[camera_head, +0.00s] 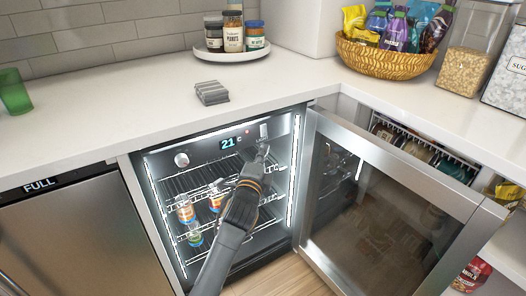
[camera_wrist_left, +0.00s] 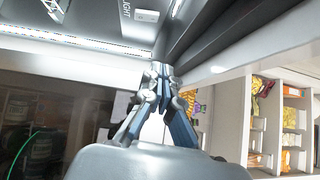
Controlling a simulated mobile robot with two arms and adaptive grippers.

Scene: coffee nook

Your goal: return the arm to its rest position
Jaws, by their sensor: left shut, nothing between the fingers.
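My left gripper (camera_head: 263,138) is inside the opening of the small fridge (camera_head: 220,146), at the upper right by its control panel. In the left wrist view its fingers (camera_wrist_left: 160,78) are closed together and hold nothing. A panel label reading LIGHT, with a small pale switch (camera_wrist_left: 147,15) beside it, shows above the fingertips there. I cannot tell whether the fingers touch the panel. My left arm (camera_head: 225,250) reaches up from the bottom of the head view. My right gripper is not in view.
The glass fridge door (camera_head: 385,215) stands open to the right of my arm. Wire shelves hold several cans and jars (camera_head: 185,211). The lit display (camera_head: 228,143) reads 21 C. The counter (camera_head: 120,105) above carries a grey stack (camera_head: 211,93) and a basket (camera_head: 385,60) of packets.

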